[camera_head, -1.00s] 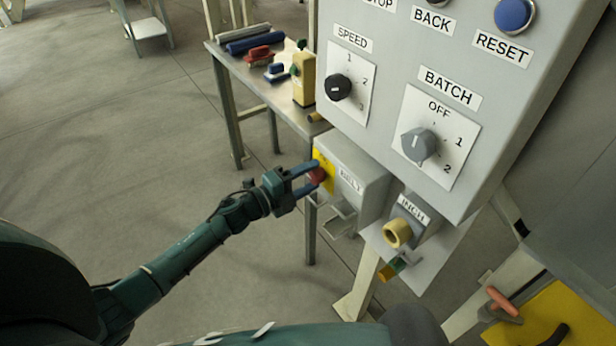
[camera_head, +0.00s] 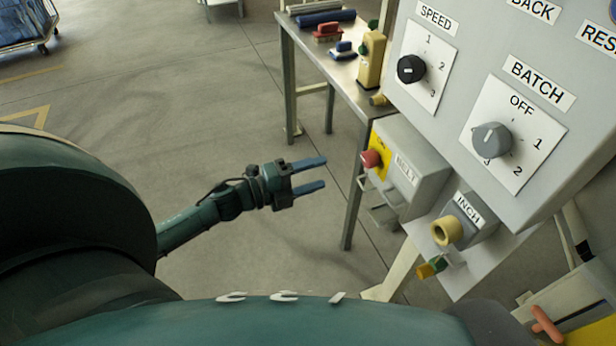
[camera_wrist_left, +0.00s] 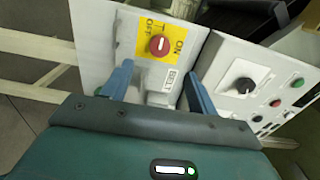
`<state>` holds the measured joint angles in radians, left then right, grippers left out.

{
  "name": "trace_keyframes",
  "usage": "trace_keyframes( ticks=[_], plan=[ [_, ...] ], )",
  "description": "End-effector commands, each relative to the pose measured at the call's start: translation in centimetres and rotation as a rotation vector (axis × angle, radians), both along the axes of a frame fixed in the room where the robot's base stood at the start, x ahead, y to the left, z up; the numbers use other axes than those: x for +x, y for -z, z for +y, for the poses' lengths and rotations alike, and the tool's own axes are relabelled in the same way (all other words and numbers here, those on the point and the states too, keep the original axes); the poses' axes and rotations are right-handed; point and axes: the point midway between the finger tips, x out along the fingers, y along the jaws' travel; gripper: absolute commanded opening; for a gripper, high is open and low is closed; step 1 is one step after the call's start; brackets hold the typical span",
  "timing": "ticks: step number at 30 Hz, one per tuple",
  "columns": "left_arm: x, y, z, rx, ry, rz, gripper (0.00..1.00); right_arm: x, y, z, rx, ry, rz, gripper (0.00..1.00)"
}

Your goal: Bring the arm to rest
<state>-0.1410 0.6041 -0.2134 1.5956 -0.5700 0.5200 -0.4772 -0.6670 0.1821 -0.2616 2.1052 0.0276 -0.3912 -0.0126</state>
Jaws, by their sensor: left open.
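My left gripper (camera_head: 322,174) is open and empty, held in the air over the floor in the head view, to the left of the grey BELT box (camera_head: 418,180). Its two blue fingers point at the box, with a clear gap between them and the box's red knob (camera_head: 371,159) on a yellow plate. In the left wrist view the red knob (camera_wrist_left: 159,45) shows beyond the fingers (camera_wrist_left: 155,85), with ON and OFF marks around it. My right gripper is in neither view.
The control panel (camera_head: 455,110) with SPEED dial (camera_head: 411,69) and BATCH dial (camera_head: 491,140) fills the right. The yellow INCH knob (camera_head: 447,230) sits below it. A metal table (camera_head: 345,78) with brushes stands behind.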

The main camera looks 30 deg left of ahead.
Motion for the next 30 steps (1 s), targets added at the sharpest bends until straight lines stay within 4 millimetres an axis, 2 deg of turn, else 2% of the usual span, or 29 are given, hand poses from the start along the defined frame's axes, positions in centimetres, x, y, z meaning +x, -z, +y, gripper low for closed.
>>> trace_keyframes(
  ticks=[5,22,26,30],
  plan=[
    [-1.0,0.0,0.7,0.000,0.000,0.000,0.59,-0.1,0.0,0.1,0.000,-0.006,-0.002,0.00],
    [-1.2,0.0,0.5,-0.026,-0.013,0.018,0.59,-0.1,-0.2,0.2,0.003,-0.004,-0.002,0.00],
    [-2.8,0.9,-1.3,-0.221,-0.131,0.173,0.59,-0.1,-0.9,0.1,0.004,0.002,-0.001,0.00],
    [-6.7,3.0,-4.0,-0.598,-0.365,0.511,0.59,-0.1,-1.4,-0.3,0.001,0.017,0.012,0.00]
  ],
)
